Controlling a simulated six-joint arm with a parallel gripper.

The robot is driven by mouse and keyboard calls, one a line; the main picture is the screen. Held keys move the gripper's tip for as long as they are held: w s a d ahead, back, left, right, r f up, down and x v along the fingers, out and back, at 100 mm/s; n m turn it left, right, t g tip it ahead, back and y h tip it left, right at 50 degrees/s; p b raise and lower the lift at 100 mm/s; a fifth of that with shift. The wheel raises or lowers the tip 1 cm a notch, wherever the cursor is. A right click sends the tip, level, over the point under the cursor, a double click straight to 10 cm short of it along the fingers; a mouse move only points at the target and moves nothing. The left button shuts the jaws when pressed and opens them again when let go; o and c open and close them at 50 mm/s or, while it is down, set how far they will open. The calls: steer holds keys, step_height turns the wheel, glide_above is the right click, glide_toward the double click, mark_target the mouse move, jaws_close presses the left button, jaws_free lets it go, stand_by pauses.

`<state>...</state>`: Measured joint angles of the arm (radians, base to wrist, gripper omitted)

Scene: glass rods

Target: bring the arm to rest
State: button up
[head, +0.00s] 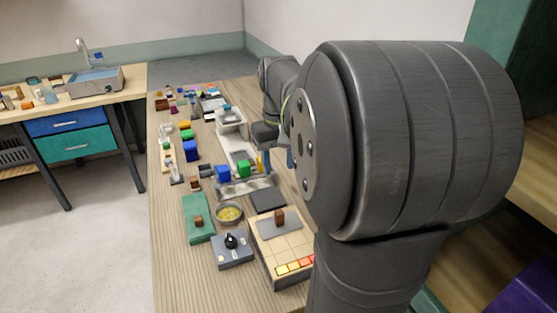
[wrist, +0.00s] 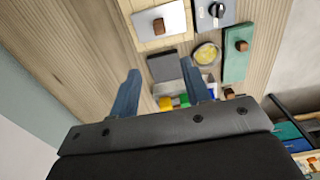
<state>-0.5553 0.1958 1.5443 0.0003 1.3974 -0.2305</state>
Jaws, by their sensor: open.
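My gripper (wrist: 160,68) shows in the wrist view as two blue fingers set wide apart, with nothing between them. It is open and empty, and the bench lies beyond the fingertips. In the head view my arm fills the right side and reaches away along the right part of the bench. Its large joint hides much of the bench's right side. My gripper is small and partly hidden there, beside the grey tray area. I cannot make out any glass rod for sure.
The wooden bench (head: 175,290) holds a green board (head: 197,228), a yellow-filled bowl (head: 229,213), a knob box (head: 232,258) and a tiled box (head: 288,245). A sink (head: 95,85) stands on another table at left.

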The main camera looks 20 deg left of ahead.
mark_target(279, 211)
stand_by(0.6)
step_height(279, 211, down, 17)
steer(key=shift+f, duration=0.2)
steer(key=shift+s, duration=0.1)
stand_by(0.5)
